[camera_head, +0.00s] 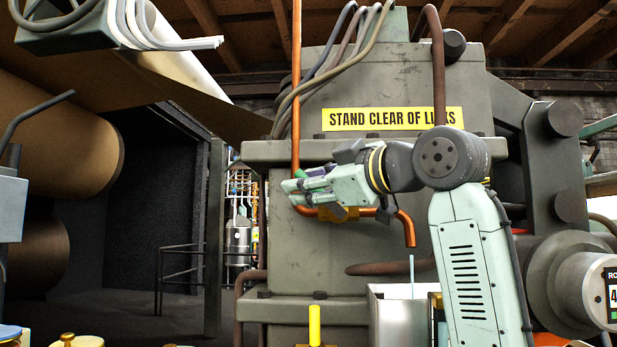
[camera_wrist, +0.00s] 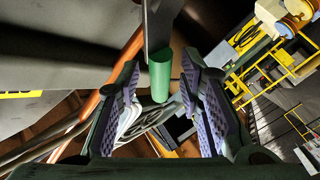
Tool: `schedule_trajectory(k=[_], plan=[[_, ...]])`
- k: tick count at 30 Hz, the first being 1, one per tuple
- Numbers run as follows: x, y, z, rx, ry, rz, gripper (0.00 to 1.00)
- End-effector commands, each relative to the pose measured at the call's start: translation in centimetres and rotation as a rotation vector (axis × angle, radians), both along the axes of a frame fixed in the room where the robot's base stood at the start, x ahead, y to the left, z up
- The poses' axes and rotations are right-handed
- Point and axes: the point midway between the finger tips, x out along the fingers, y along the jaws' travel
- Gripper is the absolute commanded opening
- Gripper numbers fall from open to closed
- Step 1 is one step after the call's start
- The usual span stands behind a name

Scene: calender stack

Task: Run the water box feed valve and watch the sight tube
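My gripper (camera_head: 292,190) reaches left in front of the grey machine, beside the orange feed pipe (camera_head: 296,90). A green valve handle (camera_wrist: 160,76) shows between my two fingertips in the wrist view, with a gap on each side. The fingers are open. In the head view only a small part of the green handle (camera_head: 300,173) shows above my fingers. The orange pipe bends right to a downturned end (camera_head: 409,232). A thin pale stream or rod (camera_head: 411,268) stands below it, over the grey water box (camera_head: 385,325). I cannot clearly pick out the sight tube.
A yellow post (camera_head: 314,325) stands low in front. Large brown rolls (camera_head: 60,150) are at left. A railing (camera_head: 178,275) stands behind.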

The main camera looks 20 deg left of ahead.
Motion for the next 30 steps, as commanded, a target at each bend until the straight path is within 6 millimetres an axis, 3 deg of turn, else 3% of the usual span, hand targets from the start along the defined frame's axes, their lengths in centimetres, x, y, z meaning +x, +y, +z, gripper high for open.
schedule_trajectory(k=[8,23,30], plan=[[0.11,0.17,-0.06,0.000,0.000,0.000,0.34],[0.11,0.14,-0.04,0.000,0.000,0.000,0.01],[0.11,0.14,-0.04,0.001,0.001,-0.001,0.00]])
